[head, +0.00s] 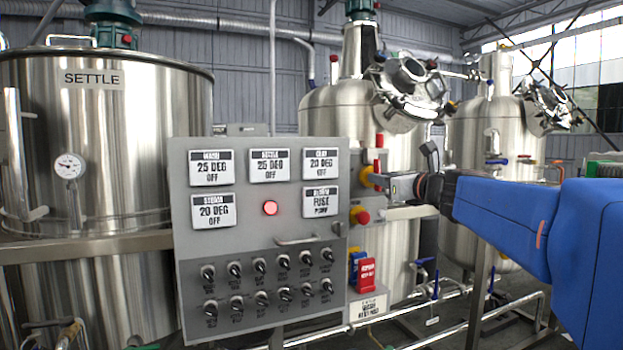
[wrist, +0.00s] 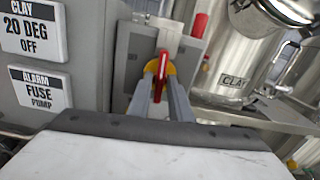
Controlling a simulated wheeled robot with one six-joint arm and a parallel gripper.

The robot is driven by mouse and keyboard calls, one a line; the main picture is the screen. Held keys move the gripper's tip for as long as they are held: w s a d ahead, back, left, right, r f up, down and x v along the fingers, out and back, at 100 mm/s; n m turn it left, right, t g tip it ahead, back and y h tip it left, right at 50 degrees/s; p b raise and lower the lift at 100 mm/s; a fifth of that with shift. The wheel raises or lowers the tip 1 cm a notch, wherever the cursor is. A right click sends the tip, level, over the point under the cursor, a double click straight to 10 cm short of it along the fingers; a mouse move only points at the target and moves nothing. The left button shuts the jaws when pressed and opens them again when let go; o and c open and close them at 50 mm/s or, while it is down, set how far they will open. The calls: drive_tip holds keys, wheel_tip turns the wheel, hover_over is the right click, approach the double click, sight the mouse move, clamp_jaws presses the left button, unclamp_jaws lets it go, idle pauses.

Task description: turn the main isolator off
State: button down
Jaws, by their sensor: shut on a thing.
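The main isolator is a grey box with a round yellow plate (wrist: 150,68) and a red handle (wrist: 163,65), at the right of the control panel (head: 258,300). In the head view the yellow plate (head: 366,172) shows just beyond my fingertips. My gripper (head: 380,180) reaches in from the right. In the wrist view its two grey fingers (wrist: 161,88) close on the red handle from either side. The handle looks upright in the wrist view. The fingers hide part of it in both views.
A red and yellow push button (head: 360,215) sits just below my gripper. Red and blue tags (head: 366,275) hang lower down. The panel has a lit red lamp (head: 270,208) and rows of black knobs. A steel tank (head: 335,115) stands close behind.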

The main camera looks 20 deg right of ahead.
drive_tip(key=shift+a+f+n, duration=0.1)
drive_tip(key=shift+n, duration=4.15)
drive_tip(key=shift+a+f+n, duration=0.1)
drive_tip(key=shift+n, duration=4.15)
drive_tip(key=c, duration=1.8)
unclamp_jaws()
